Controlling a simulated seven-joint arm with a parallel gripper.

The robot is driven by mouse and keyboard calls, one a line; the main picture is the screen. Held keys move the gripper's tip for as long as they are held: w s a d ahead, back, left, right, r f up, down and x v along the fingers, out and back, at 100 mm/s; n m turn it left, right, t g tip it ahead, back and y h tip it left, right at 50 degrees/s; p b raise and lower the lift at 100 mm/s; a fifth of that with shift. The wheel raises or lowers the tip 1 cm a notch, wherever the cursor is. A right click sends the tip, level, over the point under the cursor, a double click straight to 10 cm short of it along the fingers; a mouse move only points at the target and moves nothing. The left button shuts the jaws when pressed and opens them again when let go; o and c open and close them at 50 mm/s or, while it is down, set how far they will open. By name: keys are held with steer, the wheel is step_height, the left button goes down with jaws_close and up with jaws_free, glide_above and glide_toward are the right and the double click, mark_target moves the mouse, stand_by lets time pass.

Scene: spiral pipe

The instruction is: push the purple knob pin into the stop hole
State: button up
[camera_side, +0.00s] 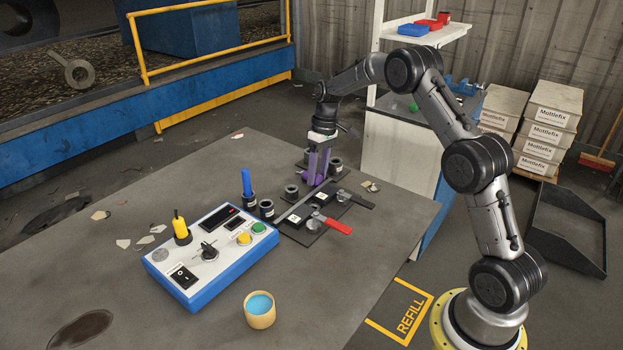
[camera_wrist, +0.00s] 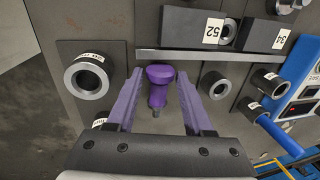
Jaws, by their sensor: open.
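The purple knob pin (camera_wrist: 158,86) shows in the wrist view over the dark plate, its round knob towards the top and its grey tip towards the bottom. My gripper (camera_wrist: 160,78) is open, with one purple finger on each side of the pin and a visible gap to each. In the side view my gripper (camera_side: 318,170) points down at the far part of the fixture on the table, and I cannot make out the pin there. A small round hole (camera_wrist: 228,31) shows beside the label 52, but I cannot tell which opening is the stop hole.
A large labelled ring (camera_wrist: 87,77) lies left of the pin. Dark cups (camera_side: 291,192), a red-handled clamp (camera_side: 336,227) and a black-handled clamp (camera_side: 357,200) surround the fixture.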

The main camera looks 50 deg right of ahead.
steer(key=shift+f, duration=0.2)
jaws_close()
steer(key=shift+r, duration=0.1)
